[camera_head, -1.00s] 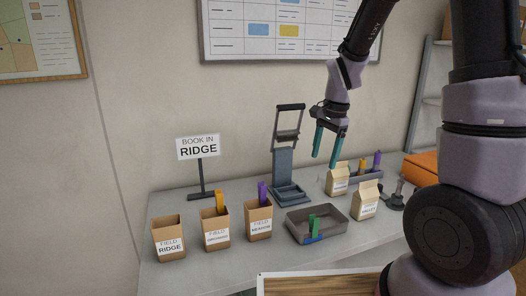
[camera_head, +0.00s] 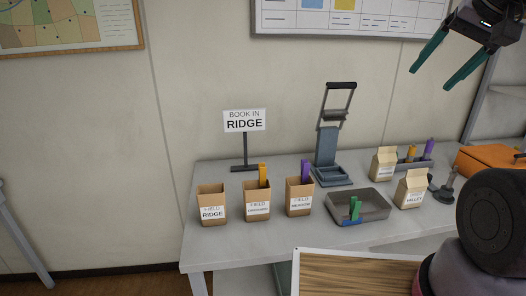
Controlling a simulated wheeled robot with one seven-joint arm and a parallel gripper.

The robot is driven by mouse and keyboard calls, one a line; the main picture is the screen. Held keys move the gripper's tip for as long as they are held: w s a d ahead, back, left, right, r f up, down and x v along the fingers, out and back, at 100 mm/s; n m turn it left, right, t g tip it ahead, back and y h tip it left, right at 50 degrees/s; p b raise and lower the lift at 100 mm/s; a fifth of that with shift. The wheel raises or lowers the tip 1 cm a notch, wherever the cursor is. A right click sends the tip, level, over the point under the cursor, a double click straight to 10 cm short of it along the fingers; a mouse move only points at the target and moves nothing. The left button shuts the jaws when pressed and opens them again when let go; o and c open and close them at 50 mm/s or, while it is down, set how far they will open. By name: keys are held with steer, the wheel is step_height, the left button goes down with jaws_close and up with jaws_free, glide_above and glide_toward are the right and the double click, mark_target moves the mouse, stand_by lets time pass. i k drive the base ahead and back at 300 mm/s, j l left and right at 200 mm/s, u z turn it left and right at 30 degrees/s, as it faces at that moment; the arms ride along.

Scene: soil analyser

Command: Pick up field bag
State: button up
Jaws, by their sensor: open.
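Three open brown field bags stand upright in a row at the left of the grey table. The left one is labelled FIELD RIDGE (camera_head: 212,205) and nothing shows sticking out of it. The middle field bag (camera_head: 257,208) has an orange stick in it, and its label is small. The right field bag (camera_head: 299,198), apparently FIELD MEADOW, has a purple stick. A sign (camera_head: 244,121) behind them reads BOOK IN RIDGE. My gripper (camera_head: 444,70) is at the upper right, open and empty, its teal fingers apart, well above the table and far from the bags.
A blue-grey lever press (camera_head: 333,150) stands behind the bags. A grey tray (camera_head: 372,208) holds green and blue pieces. Two closed bags (camera_head: 411,189), one reading VALLEY, stand right, near an orange case (camera_head: 485,163). A wood-grain board (camera_head: 350,275) is in front.

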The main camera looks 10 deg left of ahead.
mark_target(211, 198)
steer(key=u, duration=1.25)
steer(key=z, duration=1.35)
steer(key=u, duration=1.4)
steer(key=i+j+z, duration=0.2)
steer(key=j+z, duration=0.2)
steer(key=j, duration=0.75)
steer(key=j+z, duration=0.4)
steer(key=j, duration=0.75)
steer(key=i, duration=0.05)
